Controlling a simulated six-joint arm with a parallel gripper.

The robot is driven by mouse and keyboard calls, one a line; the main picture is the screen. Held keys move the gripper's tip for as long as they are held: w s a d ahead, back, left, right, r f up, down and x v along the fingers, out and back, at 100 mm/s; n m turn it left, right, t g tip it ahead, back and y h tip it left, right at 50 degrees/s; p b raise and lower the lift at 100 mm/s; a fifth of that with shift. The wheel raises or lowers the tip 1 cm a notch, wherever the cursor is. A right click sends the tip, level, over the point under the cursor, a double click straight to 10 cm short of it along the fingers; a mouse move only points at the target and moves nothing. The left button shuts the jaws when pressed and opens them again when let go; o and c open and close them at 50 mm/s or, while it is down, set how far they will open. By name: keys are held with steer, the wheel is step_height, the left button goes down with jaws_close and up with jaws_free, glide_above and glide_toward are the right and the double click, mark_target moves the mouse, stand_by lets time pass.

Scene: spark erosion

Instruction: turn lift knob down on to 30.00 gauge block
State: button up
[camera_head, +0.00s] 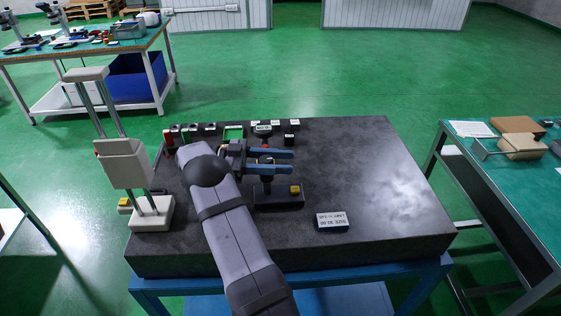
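My gripper (292,162) reaches in from the left over the dark granite plate, with its two blue fingers pointing right. A gap shows between the fingertips and nothing is visible in it there. A dark stand with a black base (272,198) is below and partly behind the fingers. A gauge head with a display (263,129) shows just beyond the fingers. I cannot make out the lift knob, which may be hidden by the gripper. A small yellow block (295,189) is at the right of the base. A card reading SIZE 30.00 (332,221) appears upside down at the front.
Several small dark blocks and a green tray (234,132) line the plate's back edge. A beige two-column device (124,164) stands at the left edge. The plate's right side (385,180) is clear. A green-topped table (510,165) stands apart at right.

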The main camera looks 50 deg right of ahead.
mark_target(266, 158)
steer(key=shift+r, duration=0.1)
step_height(266, 158, up, 10)
steer(key=p, duration=1)
steer(key=shift+o, duration=1.4)
steer(key=s+a+n+t+h, duration=0.2)
steer(key=a+n+t+h, duration=0.2)
steer(key=a+n+h, duration=0.15)
steer(key=w+a+f+n+t+h+b, duration=0.1)
steer(key=w+a+f+n+t+b, duration=0.15)
steer(key=f+t, duration=0.25)
steer(key=w+a+f+n+t+h+b, duration=0.1)
steer(key=w+a+f+n+t+b, duration=0.1)
steer(key=w+f+n+t+b, duration=0.25)
steer(key=shift+m+t, duration=0.65)
steer(key=shift+m, duration=0.2)
steer(key=d+p, duration=0.1)
steer(key=d, duration=0.1)
steer(key=s+d+p, duration=0.1)
steer(key=d, duration=0.1)
steer(key=s+d+p, duration=0.1)
steer(key=d, duration=0.1)
steer(key=shift+f, duration=0.25)
steer(key=shift+d+f+p, duration=0.15)
steer(key=shift+d+p, duration=0.35)
steer(key=shift+d, duration=0.4)
